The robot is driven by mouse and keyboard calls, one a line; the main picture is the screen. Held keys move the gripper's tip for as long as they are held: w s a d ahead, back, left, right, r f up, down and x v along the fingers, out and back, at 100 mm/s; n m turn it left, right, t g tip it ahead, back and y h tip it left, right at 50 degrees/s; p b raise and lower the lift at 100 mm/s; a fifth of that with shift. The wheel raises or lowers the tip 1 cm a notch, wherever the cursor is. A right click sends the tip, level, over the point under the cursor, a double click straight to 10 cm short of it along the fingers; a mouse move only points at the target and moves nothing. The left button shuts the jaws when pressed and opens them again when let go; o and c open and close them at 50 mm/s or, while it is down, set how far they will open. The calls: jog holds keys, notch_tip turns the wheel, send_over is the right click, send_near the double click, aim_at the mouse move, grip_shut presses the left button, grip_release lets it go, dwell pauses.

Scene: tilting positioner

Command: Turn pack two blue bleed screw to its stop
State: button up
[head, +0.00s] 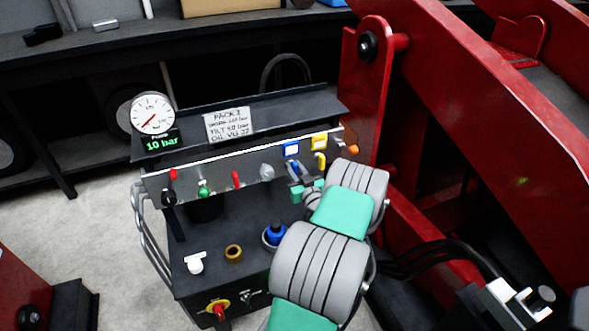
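The hydraulic pack (215,262) is a dark cabinet with a grey panel along its upper front. Its sign (229,124) starts with "PACK", but the number is too small to be sure of. A blue square tag (291,149) sits on the panel, right of centre. My gripper (296,172) is just below this tag, close to the panel. A bluish part shows at its fingertips, but I cannot tell whether it is a screw or whether they touch it. The finger gap is unclear. A blue knob (275,234) stands on the lower deck, left of my arm.
The gauge (153,113) has a display reading 10 bar. Red, green and clear fittings line the panel, with a yellow tag (320,141) and yellow fitting right of my gripper. A red steel frame (470,80) rises at the right. Black hoses (435,253) run below it.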

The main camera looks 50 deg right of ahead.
grip_shut()
dwell(0.5)
jog(key=m+b, duration=0.2)
jog(key=m, duration=0.1)
jog(key=shift+s+d+f+m, duration=0.1)
jog(key=shift+m, duration=0.3)
jog(key=m+b, duration=0.1)
jog(key=m, duration=0.3)
jog(key=shift+d+m, duration=0.1)
jog(key=shift+m, duration=0.2)
jog(key=m, duration=0.4)
jog(key=shift+s+d+f+m, duration=0.1)
jog(key=shift+m, duration=1.3)
jog(key=shift+f+m, duration=0.1)
jog(key=shift+m, duration=1.3)
